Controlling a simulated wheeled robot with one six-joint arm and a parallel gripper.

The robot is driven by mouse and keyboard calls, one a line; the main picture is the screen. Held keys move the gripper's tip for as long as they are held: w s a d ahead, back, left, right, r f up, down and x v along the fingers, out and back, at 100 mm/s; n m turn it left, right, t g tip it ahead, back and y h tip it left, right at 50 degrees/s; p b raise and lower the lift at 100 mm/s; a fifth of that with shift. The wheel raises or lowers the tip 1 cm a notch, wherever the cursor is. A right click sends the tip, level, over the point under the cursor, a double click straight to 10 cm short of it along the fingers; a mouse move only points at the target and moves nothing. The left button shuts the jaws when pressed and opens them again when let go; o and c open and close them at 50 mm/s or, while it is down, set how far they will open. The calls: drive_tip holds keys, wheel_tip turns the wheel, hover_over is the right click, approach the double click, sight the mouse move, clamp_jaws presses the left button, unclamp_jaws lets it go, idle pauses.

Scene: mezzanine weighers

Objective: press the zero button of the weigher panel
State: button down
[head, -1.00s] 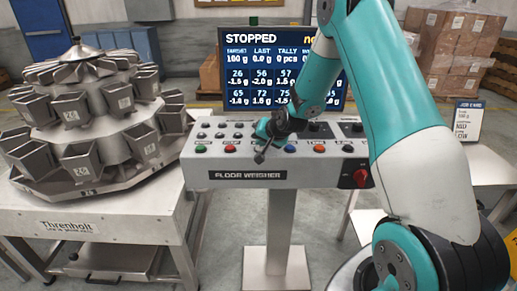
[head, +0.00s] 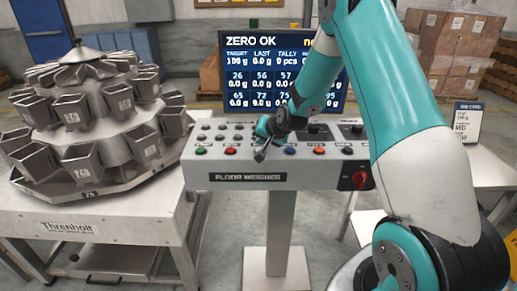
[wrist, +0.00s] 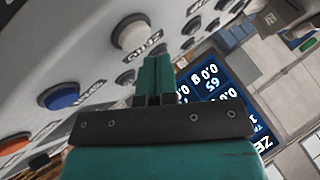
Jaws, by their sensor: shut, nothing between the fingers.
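The weigher panel (head: 200,177) is a grey sloped console on a post, marked FLOOR WEIGHER. My gripper (head: 260,154) is shut and empty, its tip low over the front button row, between the red and blue buttons. In the wrist view the shut fingers (wrist: 157,60) point toward the panel, just beside a round white button (wrist: 133,35). The small label by that button is turned and looks like ZERO. The fingertips look apart from its cap. In the head view my gripper hides this button. The screen (head: 240,70) reads ZERO OK with 0.0 g values.
Front-row neighbours are the green (head: 200,150), red (head: 231,150), blue (head: 290,150) and orange (head: 319,150) buttons. A red rotary switch (head: 360,178) sits on the right of the panel's front. The multihead weigher (head: 90,175) stands close on the left.

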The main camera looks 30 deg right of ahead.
drive_tip(key=shift+r, duration=0.1)
drive_tip(key=shift+r+p, duration=1.65)
drive_tip(key=shift+r, duration=0.8)
